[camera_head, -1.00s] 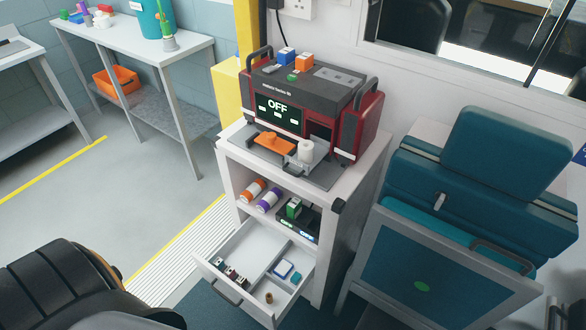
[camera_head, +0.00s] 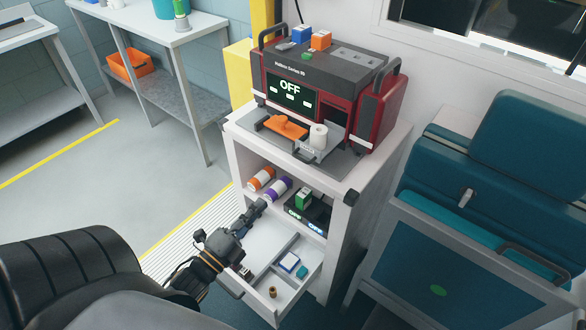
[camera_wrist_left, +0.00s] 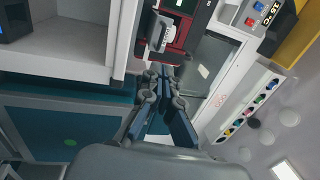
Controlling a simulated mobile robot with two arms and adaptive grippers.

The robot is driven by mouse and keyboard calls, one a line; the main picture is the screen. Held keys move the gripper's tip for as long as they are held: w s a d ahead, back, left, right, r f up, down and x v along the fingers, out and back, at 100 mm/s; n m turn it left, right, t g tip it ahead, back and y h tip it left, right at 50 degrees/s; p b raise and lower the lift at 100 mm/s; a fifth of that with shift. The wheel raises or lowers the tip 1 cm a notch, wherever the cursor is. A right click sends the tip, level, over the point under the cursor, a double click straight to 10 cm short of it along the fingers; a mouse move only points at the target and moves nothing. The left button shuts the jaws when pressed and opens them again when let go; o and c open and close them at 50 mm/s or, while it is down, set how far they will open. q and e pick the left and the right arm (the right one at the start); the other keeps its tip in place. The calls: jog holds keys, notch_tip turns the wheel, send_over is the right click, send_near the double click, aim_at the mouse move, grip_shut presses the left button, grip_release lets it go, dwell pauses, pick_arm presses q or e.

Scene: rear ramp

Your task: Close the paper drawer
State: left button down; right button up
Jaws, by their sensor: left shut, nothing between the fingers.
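The paper drawer (camera_head: 306,150) is a small grey tray with a handle, pulled out from the front of a red and black machine (camera_head: 325,90). A white paper roll (camera_head: 318,136) stands in it. A white roll-like shape shows small near the top of the left wrist view (camera_wrist_left: 159,32). My left gripper (camera_head: 260,204) is shut and empty. It is below and to the left of the paper drawer, apart from it, over the open cabinet drawer. Its fingers also show in the left wrist view (camera_wrist_left: 161,82). My right gripper is not in view.
The white cabinet (camera_head: 236,150) carries the machine. An orange object (camera_head: 286,127) lies left of the roll. The cabinet's lower drawer (camera_head: 262,300) stands open with small items inside. Orange (camera_head: 261,179) and purple (camera_head: 279,188) rolls lie on the shelf. A teal seat (camera_head: 470,235) stands at the right.

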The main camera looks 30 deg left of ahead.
pick_arm(q)
jog(key=p, duration=0.4)
send_near(318, 143)
jog(key=a, duration=0.1)
jog(key=shift+w+a+f, duration=0.2)
jog(key=shift+w+f, duration=0.15)
jog(key=shift+f, duration=0.05)
jog(key=shift+b, duration=0.35)
jog(key=w+b, duration=0.1)
jog(key=w, duration=0.2)
jog(key=w+b, duration=0.2)
jog(key=w, duration=0.2)
jog(key=w+d+b, duration=0.1)
jog(key=w, duration=0.3)
jog(key=shift+f+b, duration=0.15)
jog(key=shift+b, duration=0.15)
jog(key=shift+w+a, duration=0.1)
jog(key=shift+r, duration=0.35)
